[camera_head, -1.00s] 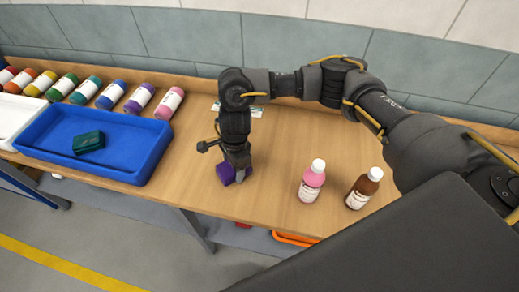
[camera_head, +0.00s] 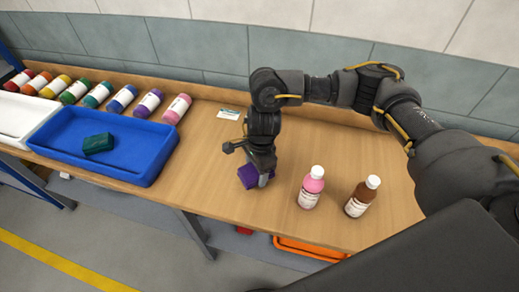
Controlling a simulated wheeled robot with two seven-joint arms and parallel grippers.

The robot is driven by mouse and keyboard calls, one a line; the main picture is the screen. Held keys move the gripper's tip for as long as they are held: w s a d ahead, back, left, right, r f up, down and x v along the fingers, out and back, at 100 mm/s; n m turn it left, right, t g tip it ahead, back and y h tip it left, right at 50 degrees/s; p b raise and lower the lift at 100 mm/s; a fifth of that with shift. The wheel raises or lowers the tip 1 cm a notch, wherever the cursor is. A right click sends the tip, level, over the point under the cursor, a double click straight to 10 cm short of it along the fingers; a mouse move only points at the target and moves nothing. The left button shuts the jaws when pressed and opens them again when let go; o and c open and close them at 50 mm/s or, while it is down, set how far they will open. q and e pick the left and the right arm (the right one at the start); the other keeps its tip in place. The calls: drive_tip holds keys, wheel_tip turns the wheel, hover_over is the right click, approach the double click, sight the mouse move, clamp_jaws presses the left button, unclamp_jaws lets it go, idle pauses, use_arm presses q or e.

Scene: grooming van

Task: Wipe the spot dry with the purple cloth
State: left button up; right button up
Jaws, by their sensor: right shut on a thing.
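The purple cloth (camera_head: 247,177) is a small folded block on the wooden bench top. My right gripper (camera_head: 262,178) points down and is shut on it, with the cloth at or very near the surface. The cloth is partly hidden by the fingers. I cannot make out a wet spot; the gripper and cloth may cover it. My left gripper is not in view.
A pink bottle (camera_head: 311,188) and a brown bottle (camera_head: 362,196) stand right of the gripper. A blue tray (camera_head: 150,172) with a dark green block (camera_head: 98,143) lies left. Several coloured bottles line the back. A small card (camera_head: 229,114) lies behind the gripper.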

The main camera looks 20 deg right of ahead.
wheel_tip(320, 180, up, 2)
drive_tip(key=shift+w+a+p, duration=0.1)
drive_tip(key=shift+a+p, duration=0.05)
drive_tip(key=shift+p, duration=0.35)
drive_tip(key=shift+r+p, duration=0.95)
drive_tip(key=shift+r, duration=0.5)
